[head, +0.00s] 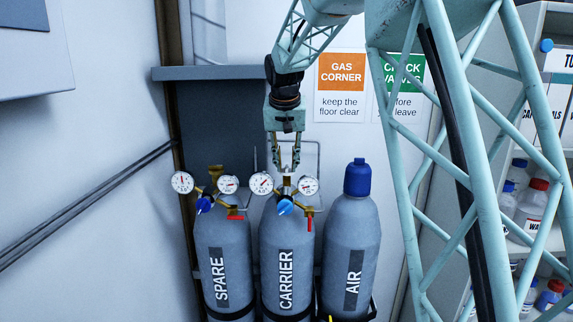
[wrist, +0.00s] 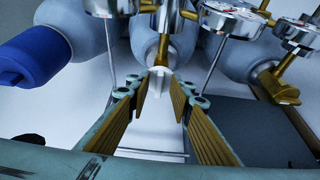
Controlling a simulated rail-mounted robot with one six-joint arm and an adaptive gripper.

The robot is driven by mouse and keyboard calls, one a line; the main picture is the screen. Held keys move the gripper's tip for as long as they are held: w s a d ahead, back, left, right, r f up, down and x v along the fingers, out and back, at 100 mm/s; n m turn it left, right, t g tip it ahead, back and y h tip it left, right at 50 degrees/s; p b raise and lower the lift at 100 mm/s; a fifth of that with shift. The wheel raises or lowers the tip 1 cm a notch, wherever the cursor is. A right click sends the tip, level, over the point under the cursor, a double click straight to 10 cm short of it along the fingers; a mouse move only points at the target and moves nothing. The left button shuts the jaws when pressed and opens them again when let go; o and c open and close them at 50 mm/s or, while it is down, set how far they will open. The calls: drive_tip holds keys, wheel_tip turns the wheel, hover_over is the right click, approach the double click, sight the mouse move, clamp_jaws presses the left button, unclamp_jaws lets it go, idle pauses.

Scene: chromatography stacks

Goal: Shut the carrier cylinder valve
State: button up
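The grey carrier cylinder (head: 286,235) stands upright in the middle of three cylinders, its name on a dark label. My gripper (head: 287,170) points down over its top with its fingers spread. In the wrist view my gripper (wrist: 164,92) shows its ribbed pads apart. A pale piece (wrist: 160,80), which looks like the valve handle, sits on the brass valve (wrist: 166,52) between or just beyond the fingertips. I cannot tell if either finger touches it. In the head view the fingers largely hide the valve.
Dial gauges (head: 261,183) and a light blue regulator knob (head: 285,207) crowd the carrier's neck. The spare cylinder (head: 222,240) with its brass valve (head: 216,171) stands left. The blue-capped air cylinder (head: 350,220) stands right. A pale wall rises behind; a bottle shelf (head: 540,240) is far right.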

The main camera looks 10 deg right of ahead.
drive_tip(key=shift+r, duration=0.15)
drive_tip(key=v, duration=1.1)
drive_tip(key=shift+s+r, duration=0.3)
idle(0.4)
drive_tip(key=s+d+f+n+b, duration=0.1)
drive_tip(key=s+f+b, duration=0.25)
drive_tip(key=s, duration=1.25)
drive_tip(key=s+d+f+n+b, duration=0.15)
drive_tip(key=s+b, duration=0.25)
drive_tip(key=s, duration=1.1)
drive_tip(key=s+f+b, duration=0.2)
drive_tip(key=s+f, duration=0.4)
drive_tip(key=s, duration=0.3)
drive_tip(key=s+f+b, duration=0.1)
drive_tip(key=s+f, duration=0.5)
drive_tip(key=s, duration=0.4)
drive_tip(key=s+f+y+b, duration=0.1)
drive_tip(key=s+f+b, duration=0.1)
drive_tip(key=s+f, duration=0.4)
drive_tip(key=s+a, duration=0.1)
drive_tip(key=s, duration=0.3)
drive_tip(key=shift+b, duration=0.35)
drive_tip(key=shift+w+n, duration=0.1)
drive_tip(key=shift+n, duration=0.15)
